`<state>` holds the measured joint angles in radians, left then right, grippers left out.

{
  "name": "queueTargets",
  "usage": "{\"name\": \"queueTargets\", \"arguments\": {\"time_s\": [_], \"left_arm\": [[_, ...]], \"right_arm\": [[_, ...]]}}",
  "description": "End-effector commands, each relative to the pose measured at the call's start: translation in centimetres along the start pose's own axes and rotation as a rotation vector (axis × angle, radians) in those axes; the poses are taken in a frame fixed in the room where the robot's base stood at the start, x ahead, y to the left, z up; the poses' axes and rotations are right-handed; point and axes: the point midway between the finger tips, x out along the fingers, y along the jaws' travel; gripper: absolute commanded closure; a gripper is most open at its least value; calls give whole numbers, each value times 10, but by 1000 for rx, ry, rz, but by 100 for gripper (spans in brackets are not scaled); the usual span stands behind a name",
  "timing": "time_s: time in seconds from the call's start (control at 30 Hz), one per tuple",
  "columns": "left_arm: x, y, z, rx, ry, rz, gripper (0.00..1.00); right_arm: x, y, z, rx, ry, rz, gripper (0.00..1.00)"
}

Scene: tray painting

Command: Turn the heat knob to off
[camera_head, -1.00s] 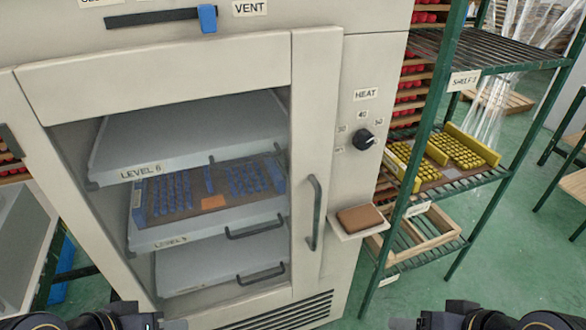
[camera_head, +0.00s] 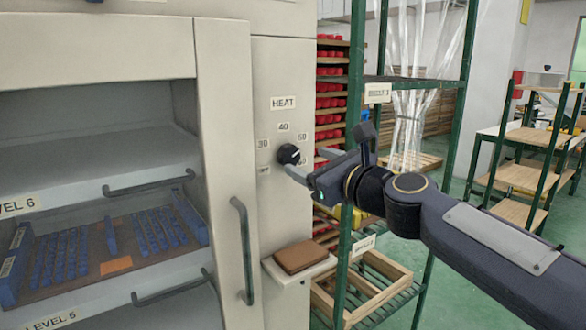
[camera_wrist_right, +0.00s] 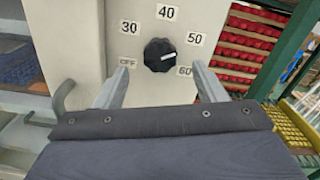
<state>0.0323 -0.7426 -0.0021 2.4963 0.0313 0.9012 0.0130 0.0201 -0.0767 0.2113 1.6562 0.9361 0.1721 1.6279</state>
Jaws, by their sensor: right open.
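The heat knob (camera_head: 289,154) is a round black dial with a white mark on the cabinet's right-hand panel, below the HEAT label (camera_head: 283,103). In the right wrist view the knob (camera_wrist_right: 159,55) sits among labels OFF, 30, 40, 50 and 60. Its white mark points right and slightly up, towards the 50 to 60 side. OFF (camera_wrist_right: 128,57) is at its left. My right gripper (camera_head: 310,164) is open, its fingers aimed at the panel. In the wrist view its fingertips stand either side of the knob, apart from it. My left gripper is out of view.
The cabinet door has a dark vertical handle (camera_head: 243,250) left of the knob. A small ledge with a brown pad (camera_head: 300,257) juts out below. A green shelf rack (camera_head: 355,100) stands close on the right, beside my right arm.

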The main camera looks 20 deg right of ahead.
Motion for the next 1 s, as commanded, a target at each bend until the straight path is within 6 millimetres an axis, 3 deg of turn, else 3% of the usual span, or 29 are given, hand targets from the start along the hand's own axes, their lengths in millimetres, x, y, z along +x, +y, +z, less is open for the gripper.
{"name": "queueTargets", "arguments": {"time_s": [0.2, 0.4, 0.73, 1.0], "left_arm": [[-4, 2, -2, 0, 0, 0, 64], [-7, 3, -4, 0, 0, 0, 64], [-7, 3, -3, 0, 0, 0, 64], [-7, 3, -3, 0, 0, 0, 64]], "right_arm": [[37, 1, 0, -1, 3, 4, 36], [60, 1, 0, -5, 3, 4, 36], [64, 1, 0, -6, 1, 2, 36], [64, 1, 0, -6, 2, 2, 69]]}}
